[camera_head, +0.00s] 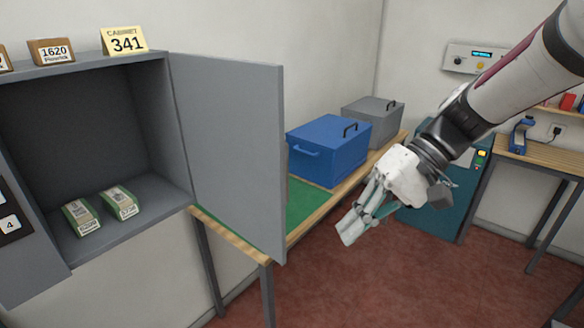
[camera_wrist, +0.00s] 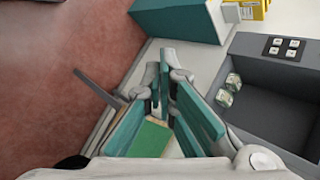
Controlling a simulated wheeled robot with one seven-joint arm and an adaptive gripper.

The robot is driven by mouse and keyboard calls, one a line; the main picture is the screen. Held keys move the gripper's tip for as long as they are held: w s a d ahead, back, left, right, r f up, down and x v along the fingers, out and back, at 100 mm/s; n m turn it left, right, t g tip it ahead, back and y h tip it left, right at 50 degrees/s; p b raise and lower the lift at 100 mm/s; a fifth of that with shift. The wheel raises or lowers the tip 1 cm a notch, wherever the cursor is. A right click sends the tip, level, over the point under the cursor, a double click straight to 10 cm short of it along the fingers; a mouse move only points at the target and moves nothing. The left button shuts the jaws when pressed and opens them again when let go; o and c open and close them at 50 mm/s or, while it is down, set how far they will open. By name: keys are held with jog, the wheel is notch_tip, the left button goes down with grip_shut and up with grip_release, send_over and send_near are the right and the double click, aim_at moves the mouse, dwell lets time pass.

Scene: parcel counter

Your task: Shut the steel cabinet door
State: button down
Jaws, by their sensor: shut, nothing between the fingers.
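The steel cabinet (camera_head: 80,120) is grey and open at the left of the head view, with a yellow "CABINET 341" card on top. Its flat grey door (camera_head: 232,145) stands wide open, swung out from the cabinet's right side. My gripper (camera_head: 350,226) is shut and empty. It is to the right of the door and apart from it, with its fingers pointing down and left. In the wrist view the fingers (camera_wrist: 165,110) fill the middle, and the open cabinet (camera_wrist: 275,95) lies at the right. I cannot clearly pick out the door there.
Two banded packets (camera_head: 100,208) lie on the cabinet floor. Behind the door, a wooden bench (camera_head: 330,207) holds a green mat, a blue box (camera_head: 328,155) and a grey box (camera_head: 371,122). A teal unit (camera_head: 440,212) stands beyond my gripper. Red floor in front is clear.

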jog(key=w+d+f+t+y+b, duration=0.1)
jog(key=w+f+y+b, duration=0.1)
jog(key=w+f+y, duration=0.5)
jog(key=w+f+y+b, duration=0.1)
jog(key=w+f+y, duration=0.2)
jog(key=w, duration=0.8)
jog(key=s+a+p, duration=0.3)
jog(key=s+a, duration=0.1)
jog(key=a, duration=0.8)
jog(key=shift+r, duration=0.2)
jog(key=shift+a, duration=0.1)
jog(key=shift+m, duration=0.3)
